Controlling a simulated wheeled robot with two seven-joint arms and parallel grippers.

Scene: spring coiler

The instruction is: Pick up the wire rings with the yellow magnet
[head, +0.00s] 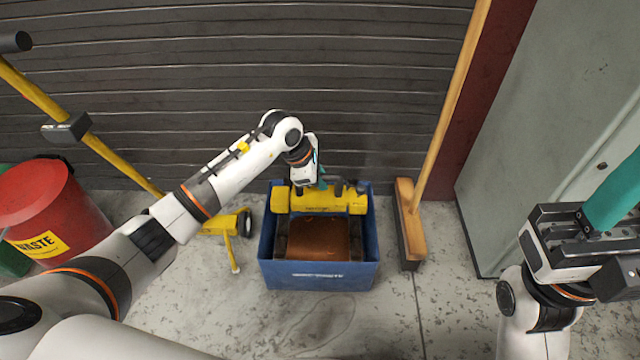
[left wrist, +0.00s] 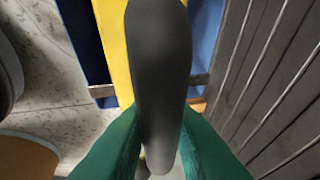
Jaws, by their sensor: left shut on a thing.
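The yellow magnet (head: 308,201) is a bar with dark parts on top. It lies across the far part of a blue bin (head: 318,275), at about rim height. My left gripper (head: 321,180) is above it, shut on its dark grey handle. In the left wrist view the handle (left wrist: 160,80) stands between the green fingers (left wrist: 152,150), with yellow and blue beneath. The bin holds a rusty brown mass (head: 318,238); I cannot make out separate wire rings. My right gripper (head: 612,195) is at the right edge, partly cut off, far from the bin.
A yellow wheeled tool (head: 215,225) with a long pole stands left of the bin. A red waste drum (head: 45,208) is farther left. A broom (head: 410,220) leans right of the bin, before a grey cabinet (head: 550,130). A slatted wall (head: 250,60) is behind. The floor in front is clear.

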